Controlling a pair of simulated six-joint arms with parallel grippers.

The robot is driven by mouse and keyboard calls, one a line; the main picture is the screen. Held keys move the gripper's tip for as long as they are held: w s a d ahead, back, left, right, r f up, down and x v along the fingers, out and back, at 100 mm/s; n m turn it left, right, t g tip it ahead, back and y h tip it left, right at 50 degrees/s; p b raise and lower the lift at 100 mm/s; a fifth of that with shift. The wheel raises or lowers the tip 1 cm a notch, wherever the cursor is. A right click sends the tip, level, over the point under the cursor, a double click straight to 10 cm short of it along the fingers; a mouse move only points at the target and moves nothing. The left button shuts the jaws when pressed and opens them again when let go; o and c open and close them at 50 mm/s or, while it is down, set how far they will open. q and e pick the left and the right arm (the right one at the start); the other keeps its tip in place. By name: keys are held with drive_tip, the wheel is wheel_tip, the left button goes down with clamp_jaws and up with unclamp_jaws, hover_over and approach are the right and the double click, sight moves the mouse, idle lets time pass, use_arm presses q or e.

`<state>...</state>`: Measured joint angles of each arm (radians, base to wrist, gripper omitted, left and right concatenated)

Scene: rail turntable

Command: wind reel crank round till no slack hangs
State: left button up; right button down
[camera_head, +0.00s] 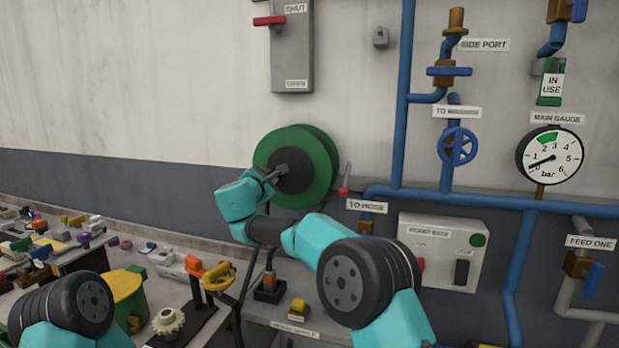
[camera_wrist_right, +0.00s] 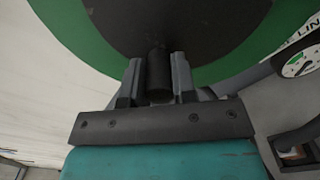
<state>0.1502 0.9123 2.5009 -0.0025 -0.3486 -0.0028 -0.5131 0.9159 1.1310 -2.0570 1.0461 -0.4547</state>
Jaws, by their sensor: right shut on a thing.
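The reel (camera_head: 325,165) is a green drum with a dark hub (camera_head: 296,172), mounted on the wall in the middle of the head view. Its green rim and dark face fill the top of the right wrist view (camera_wrist_right: 75,30). My right gripper (camera_head: 270,178) is in front of the hub, shut on the dark round crank handle (camera_wrist_right: 159,72), with one finger on each side. The rest of the crank is hidden. A dark strand (camera_head: 242,295) runs down below my right arm; I cannot tell whether it is slack hose. My left gripper is out of view.
A red-tipped lever (camera_head: 344,185) stands just right of the reel. Blue pipes (camera_head: 403,100), a blue valve wheel (camera_head: 458,147) and a pressure gauge (camera_head: 550,156) are farther right. A cluttered bench (camera_head: 75,255) spans the left.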

sight(281, 186)
drive_tip(key=shift+d+f, duration=0.45)
drive_tip(key=shift+d, duration=0.05)
drive_tip(key=shift+f, duration=0.15)
drive_tip(key=shift+s+d+f, duration=0.2)
drive_tip(key=shift+d+f, duration=0.05)
drive_tip(key=shift+f, duration=0.2)
drive_tip(key=shift+s+d+f, duration=0.25)
drive_tip(key=shift+d+f, duration=0.2)
idle(0.4)
